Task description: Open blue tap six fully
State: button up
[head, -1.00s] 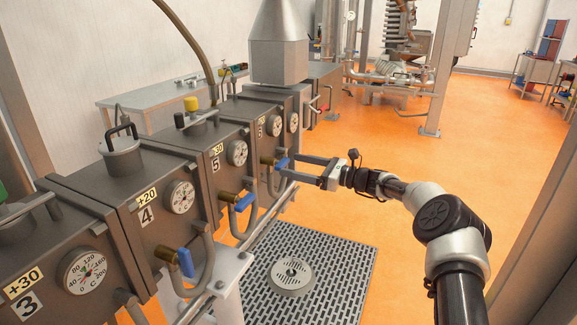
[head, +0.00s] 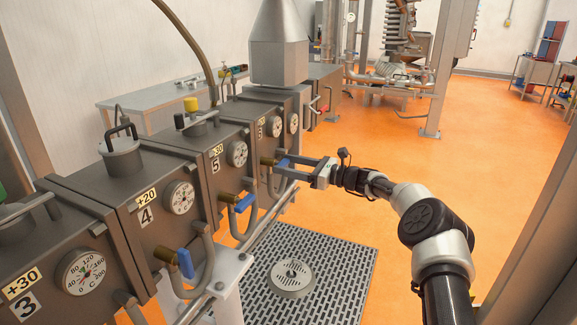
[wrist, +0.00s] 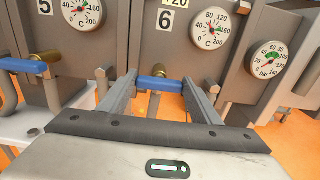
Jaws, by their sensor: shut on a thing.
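Blue tap six (wrist: 159,84) sits below the plate marked 6 in the wrist view, with a brass fitting (wrist: 159,70) behind its handle. The handle lies crosswise, roughly level, in that view. In the head view the blue handle (head: 282,162) is small and partly hidden by my fingers. My gripper (head: 281,166) is shut on this handle. The wrist view also shows my gripper (wrist: 160,82), with one finger at each end of the handle.
Tap five's blue handle (head: 244,203) and tap four's blue handle (head: 186,263) are nearer along the row. Bent metal pipes (wrist: 205,104) flank tap six. A long rail (head: 262,222) runs below the taps.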

jog(key=shift+f+n+b, duration=0.1)
jog(key=shift+n+b, duration=0.2)
jog(key=shift+b, duration=0.05)
jog(key=n+b, duration=0.4)
jog(key=n, duration=0.1)
jog(key=n+b, duration=0.3)
jog(key=n, duration=0.3)
jog(key=n+b, duration=0.4)
jog(key=n, duration=0.2)
jog(key=shift+s+f+b, duration=0.25)
jog(key=shift+s+b, duration=0.05)
jog(key=shift+n, duration=0.3)
jog(key=o, duration=1.1)
jog(key=p+v, duration=0.2)
jog(key=v, duration=1.5)
jog(key=shift+s+d+p, duration=0.1)
jog(key=shift+d+p, duration=0.05)
jog(key=shift+p, duration=0.25)
